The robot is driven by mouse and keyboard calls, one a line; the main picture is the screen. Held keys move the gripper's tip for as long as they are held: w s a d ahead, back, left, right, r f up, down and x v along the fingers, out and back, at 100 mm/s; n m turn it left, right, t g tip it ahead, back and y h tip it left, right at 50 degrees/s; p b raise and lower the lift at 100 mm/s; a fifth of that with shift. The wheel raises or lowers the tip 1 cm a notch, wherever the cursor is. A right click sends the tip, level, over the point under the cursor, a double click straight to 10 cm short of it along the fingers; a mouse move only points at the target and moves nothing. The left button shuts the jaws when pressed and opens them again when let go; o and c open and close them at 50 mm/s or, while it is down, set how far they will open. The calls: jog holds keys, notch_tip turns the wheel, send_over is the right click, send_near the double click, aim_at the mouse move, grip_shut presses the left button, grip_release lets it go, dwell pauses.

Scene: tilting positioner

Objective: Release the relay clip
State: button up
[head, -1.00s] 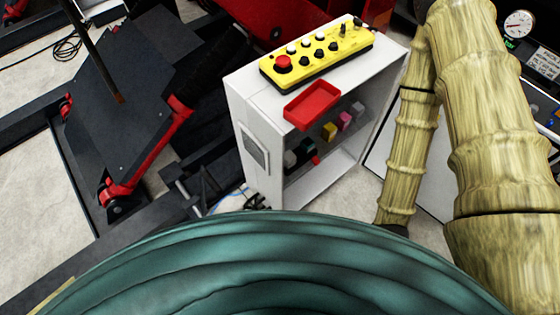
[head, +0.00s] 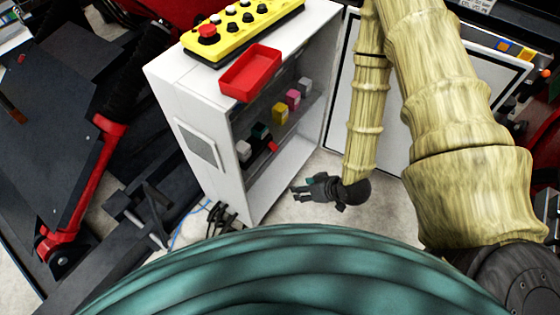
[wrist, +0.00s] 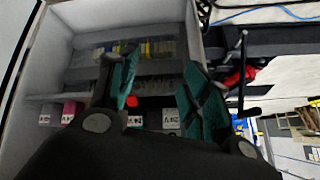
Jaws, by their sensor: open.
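A red clip (head: 272,147) sticks out of a dark green relay (head: 261,131) in the row inside the open white cabinet (head: 180,90). In the wrist view the red clip (wrist: 131,101) shows beside the left finger, which partly hides the row. My gripper (head: 298,190) is low in front of the cabinet's open side, apart from the relays. In the wrist view my gripper (wrist: 160,62) is open, with green pads apart and nothing between them. The dark green relay is mostly hidden there.
Yellow (head: 280,112), pink (head: 292,97) and grey blocks share the row. A red tray (head: 250,74) and a yellow button box (head: 240,30) top the cabinet. The open door (head: 400,120) stands behind my arm. Dark positioner frames (head: 60,140) and cables (head: 222,215) lie left.

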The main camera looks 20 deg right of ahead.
jog(key=w+d+f+n+t+y+b, duration=0.25)
jog(key=w+f+t+y+b, duration=0.2)
jog(key=w+b, duration=0.65)
jog(key=n+t+y+b, duration=0.2)
jog(key=t+b, duration=0.1)
jog(key=b, duration=0.7)
send_near(273, 146)
jog(key=f+x, duration=0.1)
jog(key=x, duration=0.5)
jog(key=shift+w, duration=0.3)
jog(key=shift+a+f, duration=0.1)
jog(key=shift+f, duration=0.05)
jog(key=shift+c, duration=0.2)
jog(key=c, duration=1)
